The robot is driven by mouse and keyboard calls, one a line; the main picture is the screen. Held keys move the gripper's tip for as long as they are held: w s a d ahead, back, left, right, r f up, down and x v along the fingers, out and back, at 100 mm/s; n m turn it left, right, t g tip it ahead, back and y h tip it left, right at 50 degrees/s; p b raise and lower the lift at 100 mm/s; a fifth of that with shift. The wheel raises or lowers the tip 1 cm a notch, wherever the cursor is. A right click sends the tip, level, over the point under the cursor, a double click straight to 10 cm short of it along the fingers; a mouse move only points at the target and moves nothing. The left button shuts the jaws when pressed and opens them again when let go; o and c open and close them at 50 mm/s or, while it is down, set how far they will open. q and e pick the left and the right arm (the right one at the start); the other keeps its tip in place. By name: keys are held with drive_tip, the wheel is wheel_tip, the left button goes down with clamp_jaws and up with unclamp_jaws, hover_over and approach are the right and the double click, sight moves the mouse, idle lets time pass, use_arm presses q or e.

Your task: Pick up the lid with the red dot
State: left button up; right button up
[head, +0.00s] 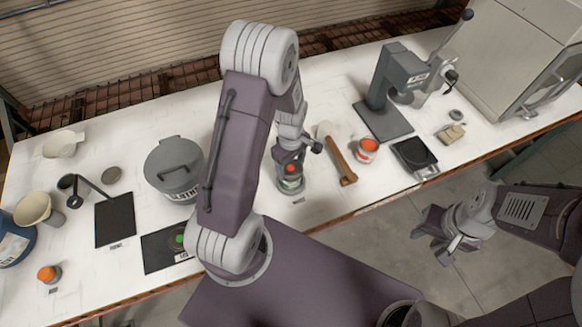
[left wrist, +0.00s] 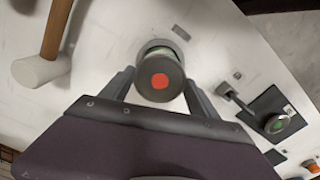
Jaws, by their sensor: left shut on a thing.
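The lid with the red dot is a dark grey disc. It shows in the left wrist view (left wrist: 160,78) between my two fingers and in the head view (head: 291,167). My left gripper (head: 301,150) comes down from above and is shut on this lid. A can (head: 291,186) with a green band stands directly under it on the table, partly hidden by the lid and my fingers. I cannot tell whether the lid still touches the can. My right gripper (head: 433,247) is open and empty, off the front edge of the table.
A wooden-handled mallet (head: 341,162) lies right of the can, then an orange-topped tin (head: 367,150) and a small scale (head: 414,155). A grey lidded pot (head: 174,168) stands to the left. A black mat (head: 160,252) with a green-dotted round piece (head: 178,238) lies front left.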

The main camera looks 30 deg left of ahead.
sight(291, 168)
use_arm(q)
wheel_tip(291, 168, up, 3)
drive_tip(key=shift+b, duration=0.35)
drive_tip(key=s+d+r+b, duration=0.2)
drive_tip(key=s+d+r, duration=0.3)
drive_tip(key=d, duration=0.5)
wheel_tip(291, 168, up, 2)
drive_tip(key=shift+s+d, duration=0.15)
drive_tip(key=shift+d, duration=0.05)
